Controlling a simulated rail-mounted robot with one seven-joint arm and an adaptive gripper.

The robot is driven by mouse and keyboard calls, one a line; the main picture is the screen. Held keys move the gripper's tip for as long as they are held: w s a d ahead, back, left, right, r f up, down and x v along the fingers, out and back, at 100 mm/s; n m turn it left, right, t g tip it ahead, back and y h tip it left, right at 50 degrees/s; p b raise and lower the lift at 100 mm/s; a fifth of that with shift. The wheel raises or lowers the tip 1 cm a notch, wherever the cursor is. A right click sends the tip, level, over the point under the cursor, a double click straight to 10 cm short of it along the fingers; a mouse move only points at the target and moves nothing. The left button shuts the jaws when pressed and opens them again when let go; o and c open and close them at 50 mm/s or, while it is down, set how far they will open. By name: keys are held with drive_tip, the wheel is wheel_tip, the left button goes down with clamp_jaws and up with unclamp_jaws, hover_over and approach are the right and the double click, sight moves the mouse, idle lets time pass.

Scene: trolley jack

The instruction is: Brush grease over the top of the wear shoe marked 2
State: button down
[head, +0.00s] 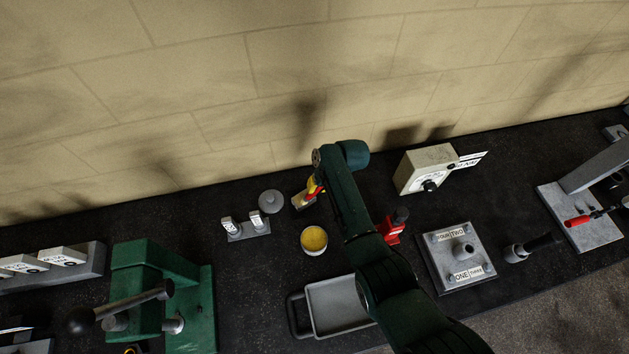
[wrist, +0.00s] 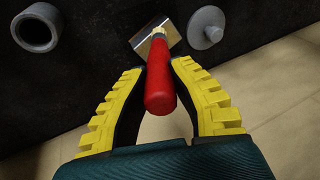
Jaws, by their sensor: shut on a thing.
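My gripper (wrist: 158,75) is shut on the red handle (wrist: 160,90) of a tool, likely the brush. Its narrow neck leads to a shiny, flat rectangular end (wrist: 150,36) near the dark bench top; whether that end touches the bench I cannot tell. In the head view the gripper (head: 315,185) is near the wall, partly hidden by my arm. An open pot of yellow grease (head: 314,240) stands in front of it. At far left, pale labelled blocks (head: 62,256) sit on a grey rail (head: 90,262); they may be the wear shoes, but their marks are not readable.
A round grey lidded piece (head: 270,201) and a small holder with two white tags (head: 249,232) are left of the gripper. A grey cup (wrist: 37,28) shows in the wrist view.

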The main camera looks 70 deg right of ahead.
drive_tip(key=shift+s+d+f+b, duration=0.15)
drive_tip(key=shift+d+f+b, duration=0.2)
drive_tip(key=shift+d, duration=0.2)
wheel_tip(320, 180, up, 9)
drive_tip(key=p, duration=0.2)
drive_tip(key=shift+s+d+p, duration=0.25)
drive_tip(key=shift+s+p, duration=0.05)
drive_tip(key=shift+p, duration=0.1)
idle(1.0)
drive_tip(key=shift+f, duration=0.1)
idle(0.3)
